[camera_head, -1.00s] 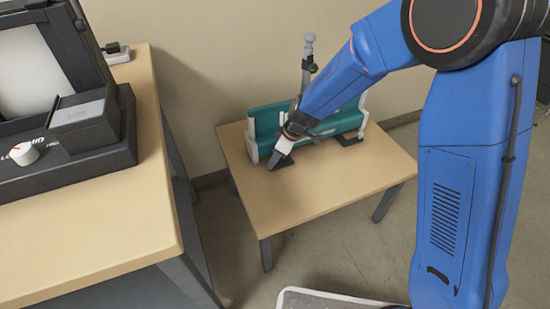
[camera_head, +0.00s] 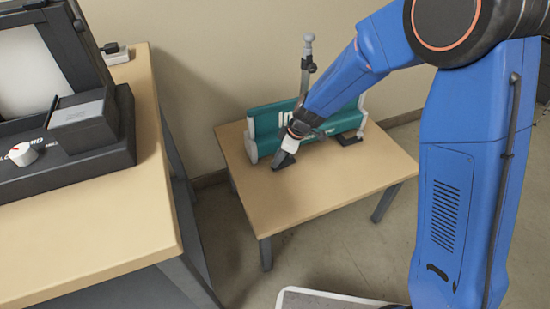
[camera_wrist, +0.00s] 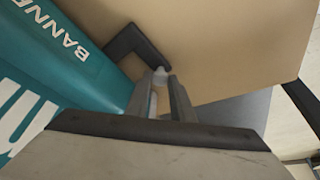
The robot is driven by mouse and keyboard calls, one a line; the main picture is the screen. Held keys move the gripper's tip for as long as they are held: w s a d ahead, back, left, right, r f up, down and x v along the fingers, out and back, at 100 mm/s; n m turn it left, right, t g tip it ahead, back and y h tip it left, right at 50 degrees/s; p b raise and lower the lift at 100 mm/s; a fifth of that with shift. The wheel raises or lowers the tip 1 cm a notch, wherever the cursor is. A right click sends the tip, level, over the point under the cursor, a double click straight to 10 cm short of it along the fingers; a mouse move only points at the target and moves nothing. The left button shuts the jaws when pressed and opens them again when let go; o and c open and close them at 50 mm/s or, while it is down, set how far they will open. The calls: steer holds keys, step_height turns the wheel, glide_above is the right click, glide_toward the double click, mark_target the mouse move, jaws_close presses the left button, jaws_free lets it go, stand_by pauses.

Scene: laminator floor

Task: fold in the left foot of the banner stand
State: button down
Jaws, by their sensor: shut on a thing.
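The banner stand lies along the back of the small wooden table, with its teal body (camera_head: 270,121) across it. Its teal surface with white lettering (camera_wrist: 62,60) fills the left of the wrist view. My gripper (camera_head: 290,146) is at the front left of the stand, pointing down, and also shows in the wrist view (camera_wrist: 160,98). It is shut on the left foot (camera_head: 282,160), a dark piece that sticks out in front of the body; a dark bent part of it (camera_wrist: 133,42) shows past the fingers. The right foot (camera_head: 347,140) is dark and sticks out flat.
A grey pole (camera_head: 306,62) stands up behind the stand near the wall. The small table's front (camera_head: 325,190) is clear. A higher wooden bench (camera_head: 95,235) with a black laminator (camera_head: 75,160) stands at the left, with a gap between it and the small table.

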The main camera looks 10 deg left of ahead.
steer(key=d+n, duration=0.1)
steer(key=w+d+n+g, duration=0.1)
steer(key=d+n, duration=0.1)
steer(key=w+d+n+g, duration=0.1)
steer(key=d+n, duration=0.1)
steer(key=shift+w+d+n+g+h, duration=0.35)
steer(key=shift+w+d+n, duration=0.35)
steer(key=shift+n, duration=0.35)
steer(key=shift+w+d+n+g+h, duration=0.35)
steer(key=shift+w+d+n, duration=0.35)
steer(key=shift+n, duration=0.35)
steer(key=c, duration=1.5)
jaws_free()
steer(key=shift+c, duration=0.2)
steer(key=shift+s, duration=0.1)
